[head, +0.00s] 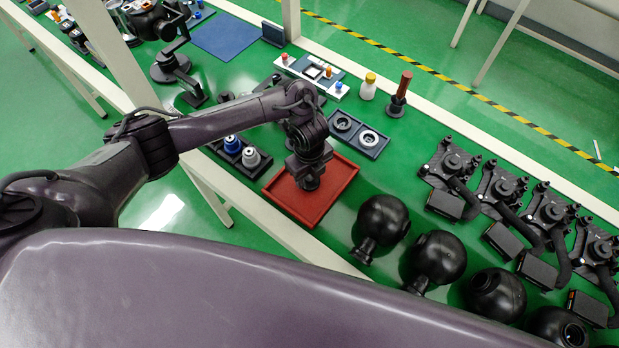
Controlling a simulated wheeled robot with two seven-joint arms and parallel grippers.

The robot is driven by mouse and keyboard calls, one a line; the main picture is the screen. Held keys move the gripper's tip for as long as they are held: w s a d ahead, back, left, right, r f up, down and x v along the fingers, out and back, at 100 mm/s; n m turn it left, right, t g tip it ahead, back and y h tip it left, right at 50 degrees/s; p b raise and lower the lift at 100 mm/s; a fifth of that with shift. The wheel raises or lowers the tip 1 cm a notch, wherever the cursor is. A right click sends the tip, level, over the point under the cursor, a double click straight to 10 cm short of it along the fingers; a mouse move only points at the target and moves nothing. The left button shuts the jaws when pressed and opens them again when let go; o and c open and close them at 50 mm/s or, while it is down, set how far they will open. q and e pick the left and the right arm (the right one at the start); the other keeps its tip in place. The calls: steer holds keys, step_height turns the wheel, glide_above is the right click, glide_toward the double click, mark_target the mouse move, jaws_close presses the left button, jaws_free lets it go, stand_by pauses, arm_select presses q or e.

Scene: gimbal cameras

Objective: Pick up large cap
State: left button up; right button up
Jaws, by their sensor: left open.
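My left gripper (308,180) points down over the red tray (341,184), which lies on the green bench. It is open, though its fingers are small and dark here. A dark round shape shows at its tip; I cannot tell whether this is the large cap or part of the gripper. No other thing in view can be clearly made out as the large cap. The wrist hides the middle of the tray. My right gripper is not in view.
A grey two-ring holder (358,134) lies just behind the tray. A holder with blue and silver parts (240,152) is to its left. Black spheres (382,220) stand to its right, with several black gimbal units (452,165) beyond. A brown-handled tool (400,95) stands upright farther back.

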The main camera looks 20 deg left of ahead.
arm_select(q)
steer(key=c, duration=1.1)
steer(key=shift+o, duration=0.2)
